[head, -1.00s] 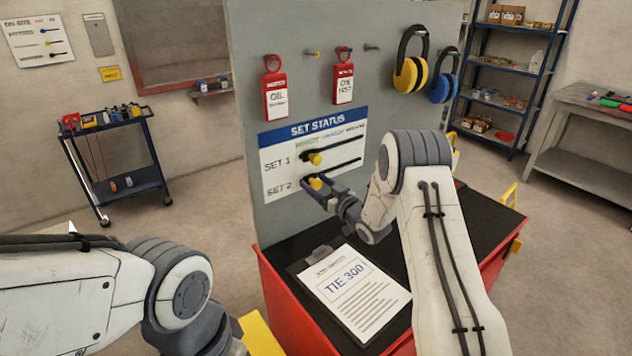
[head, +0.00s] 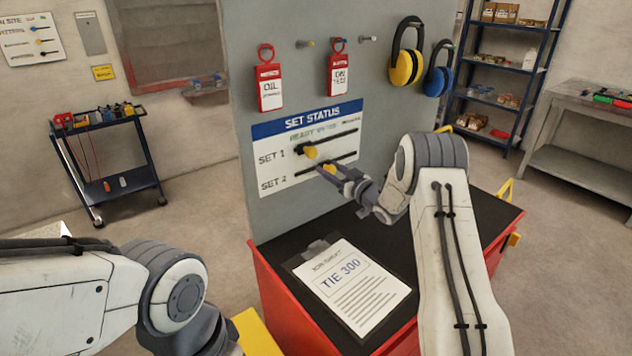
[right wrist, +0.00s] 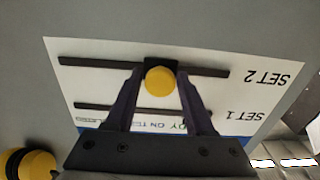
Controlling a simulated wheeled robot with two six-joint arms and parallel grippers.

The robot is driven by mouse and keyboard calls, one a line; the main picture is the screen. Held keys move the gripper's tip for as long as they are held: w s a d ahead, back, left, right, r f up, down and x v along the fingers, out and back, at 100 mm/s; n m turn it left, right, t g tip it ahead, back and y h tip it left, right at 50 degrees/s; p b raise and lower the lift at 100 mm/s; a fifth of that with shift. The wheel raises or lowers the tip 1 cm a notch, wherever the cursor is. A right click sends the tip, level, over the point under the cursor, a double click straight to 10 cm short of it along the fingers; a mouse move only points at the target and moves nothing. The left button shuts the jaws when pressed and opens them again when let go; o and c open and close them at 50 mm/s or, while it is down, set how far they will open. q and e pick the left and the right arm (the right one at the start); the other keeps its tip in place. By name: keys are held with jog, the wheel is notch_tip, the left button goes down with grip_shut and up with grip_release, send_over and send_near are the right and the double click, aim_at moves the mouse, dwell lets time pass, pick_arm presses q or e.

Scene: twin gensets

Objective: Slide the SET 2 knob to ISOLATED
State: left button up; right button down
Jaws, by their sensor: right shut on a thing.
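The SET STATUS board (head: 262,150) is on the grey panel, with one dark slot per set. The yellow SET 2 knob (head: 330,169) sits near the middle of the lower slot, away from both ends. My right gripper (head: 337,173) is shut on this knob. The right wrist view, upside down, shows the SET 2 knob (right wrist: 160,80) between its two dark fingers. The yellow SET 1 knob (head: 311,152) is towards the left end of the upper slot. The heading at the far right is too small to read clearly. My left arm shows at lower left; its gripper is out of view.
Red tags (head: 270,88) and yellow ear defenders (head: 405,66) hang above the board. A clipboard (head: 352,287) lies on the black top of the red cabinet (head: 270,290) below. My right forearm reaches over the cabinet's right side.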

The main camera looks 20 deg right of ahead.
jog(key=shift+w+d, duration=0.2)
jog(key=shift+d, duration=0.3)
jog(key=shift+w+d, duration=0.2)
jog(key=shift+d, duration=0.3)
jog(key=shift+c, duration=2.4)
grip_release()
jog(key=shift+s, duration=0.1)
jog(key=b+v, duration=0.3)
jog(key=v, duration=0.7)
jog(key=shift+s, duration=0.15)
